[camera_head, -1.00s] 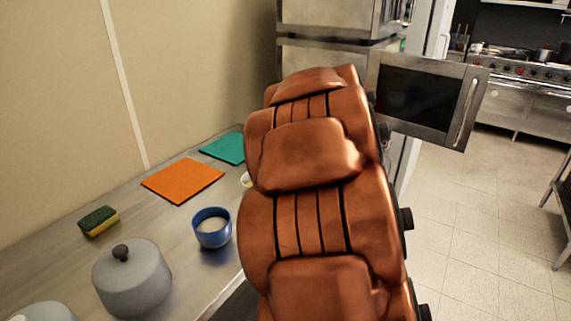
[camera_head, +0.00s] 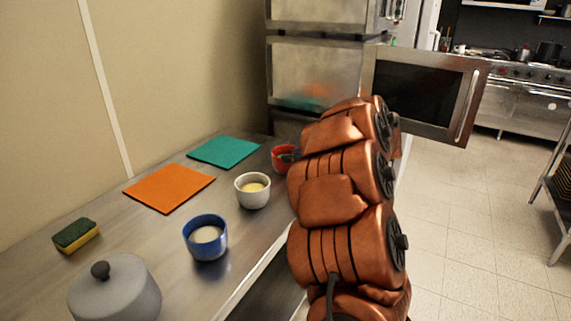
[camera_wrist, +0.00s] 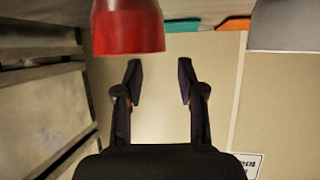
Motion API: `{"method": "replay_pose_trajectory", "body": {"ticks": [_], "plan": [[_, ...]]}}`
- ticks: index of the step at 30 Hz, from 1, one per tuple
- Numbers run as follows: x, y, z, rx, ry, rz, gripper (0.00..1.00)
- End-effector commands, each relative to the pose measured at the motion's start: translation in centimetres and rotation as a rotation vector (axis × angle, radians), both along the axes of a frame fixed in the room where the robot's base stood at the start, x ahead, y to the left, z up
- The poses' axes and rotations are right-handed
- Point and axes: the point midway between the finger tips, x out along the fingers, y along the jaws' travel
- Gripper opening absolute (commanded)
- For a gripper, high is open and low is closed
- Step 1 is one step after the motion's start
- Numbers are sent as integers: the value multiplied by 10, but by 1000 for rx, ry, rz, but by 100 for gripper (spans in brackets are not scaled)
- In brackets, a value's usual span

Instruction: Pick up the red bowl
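The red bowl (camera_head: 281,158) stands near the far end of the steel counter in the head view, its right side hidden behind my arm. In the wrist view, the red bowl (camera_wrist: 128,30) is large at the top, cut off by the frame edge. My gripper (camera_wrist: 160,76) is open and empty, its two dark fingers apart. The bowl shows beyond the left fingertip, not between the fingers. In the head view my arm hides most of the gripper.
A white bowl (camera_head: 252,191), a blue bowl (camera_head: 205,237) and a grey lidded pot (camera_head: 115,290) stand nearer on the counter. Orange (camera_head: 168,188) and teal (camera_head: 224,152) mats and a sponge (camera_head: 76,235) lie along the wall. A microwave-like door (camera_head: 425,92) is behind my arm.

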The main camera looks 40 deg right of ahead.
Motion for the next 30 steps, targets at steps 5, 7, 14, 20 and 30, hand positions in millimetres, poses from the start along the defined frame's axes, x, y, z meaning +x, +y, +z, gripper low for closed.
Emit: {"method": "replay_pose_trajectory", "body": {"ticks": [5, 7, 14, 20, 30], "plan": [[11, 2, -5, 0, -1, -1, 39], [17, 3, -8, -1, 0, 0, 39], [45, 8, -21, 0, 0, 2, 39], [54, 8, -24, -3, -1, 0, 39], [53, 8, -24, -3, -1, -2, 17]]}}
